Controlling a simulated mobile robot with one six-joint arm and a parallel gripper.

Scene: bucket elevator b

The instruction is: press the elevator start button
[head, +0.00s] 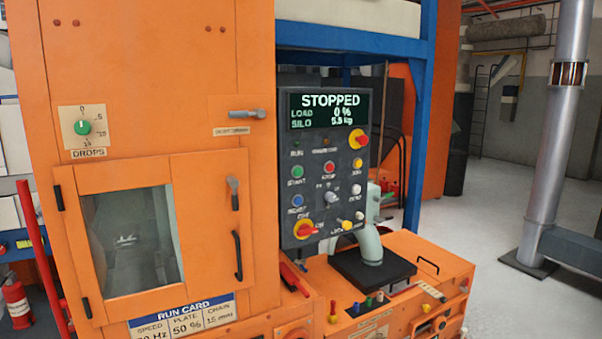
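The start button (297,171) is a small round green button on the left of the dark control panel (345,205), with a START label just under it. The panel's display (328,108) reads STOPPED, load 0 % and a silo weight that looks like 5.5 kg. A red button (330,166) sits right of the start button. A blue button (298,200) sits below it. I cannot make out my gripper in the head view, and nothing is seen touching the start button.
A red emergency knob (358,138) and a yellow button (357,163) sit on the panel's right. A red-and-yellow switch (305,229) is low on the panel. A pale curved column (368,242) stands close to its lower right. An orange cabinet door (160,235) is at left. Open floor lies right.

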